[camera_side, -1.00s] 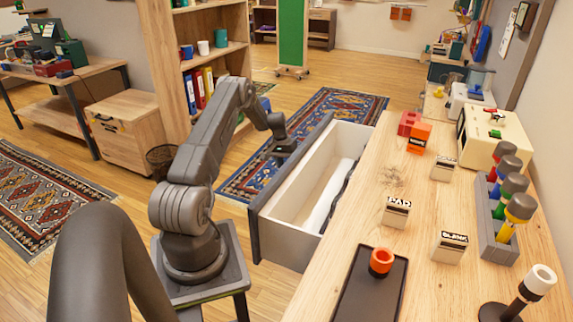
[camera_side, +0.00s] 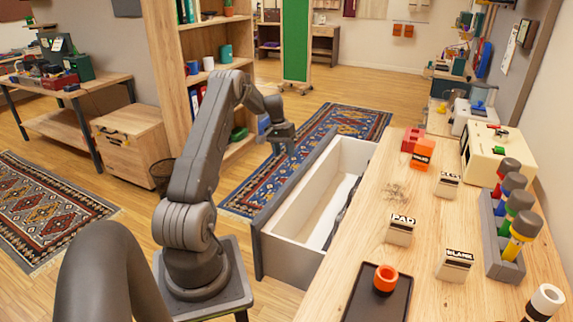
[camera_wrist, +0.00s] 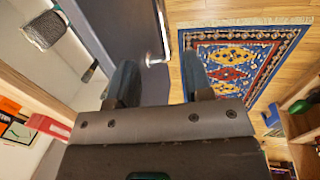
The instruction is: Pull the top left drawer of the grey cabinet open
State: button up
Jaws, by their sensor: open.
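The drawer (camera_side: 282,252) stands pulled far out from under the wooden worktop. It has a dark grey front (camera_side: 292,180) and a pale, open interior. My gripper (camera_side: 290,150) is just above the drawer front's outer edge in the side view, open and apart from it. In the wrist view my gripper's two fingers (camera_wrist: 160,82) are spread with nothing between them. The dark drawer front (camera_wrist: 115,25) and a thin metallic handle (camera_wrist: 161,30) show beyond them. The grey cabinet's body is mostly hidden under the worktop.
A wooden shelf (camera_side: 165,70) stands behind my arm. A patterned rug (camera_side: 345,122) lies beyond the drawer.

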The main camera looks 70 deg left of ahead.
jog(key=shift+s+a+r, duration=0.15)
jog(key=shift+r, duration=0.75)
jog(key=w+f, duration=0.1)
jog(key=f, duration=0.3)
jog(key=w+f, duration=0.1)
jog(key=f, duration=0.4)
jog(key=d+f, duration=0.1)
jog(key=f, duration=0.3)
jog(key=shift+w+f, duration=0.35)
jog(key=shift+w, duration=0.05)
grip_shut()
